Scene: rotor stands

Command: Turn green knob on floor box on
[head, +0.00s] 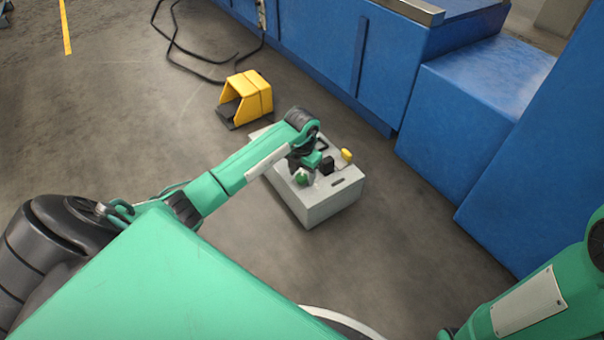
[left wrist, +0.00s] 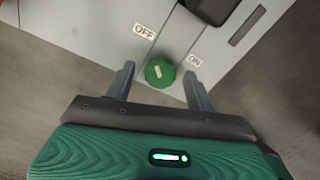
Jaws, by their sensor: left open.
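The grey floor box (head: 333,197) stands on the floor below the blue machine in the head view. Its green knob (head: 301,177) shows near the box's left front edge. In the left wrist view the green knob (left wrist: 160,72) has a pale mark, with an OFF label (left wrist: 144,31) at upper left and an ON label (left wrist: 194,61) at right. The mark tilts slightly toward the OFF side. My left gripper (left wrist: 159,80) is open, its two fingers on either side of the knob, with gaps visible. In the head view my left gripper (head: 303,165) is over the box. My right gripper is not visible.
A yellow knob (head: 346,155) and a black part (head: 326,165) are on the box top. A yellow foot pedal cover (head: 247,95) stands behind it, and black cables (head: 190,52) lie farther back. Blue machine housings (head: 470,105) stand at right. Open floor lies in front.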

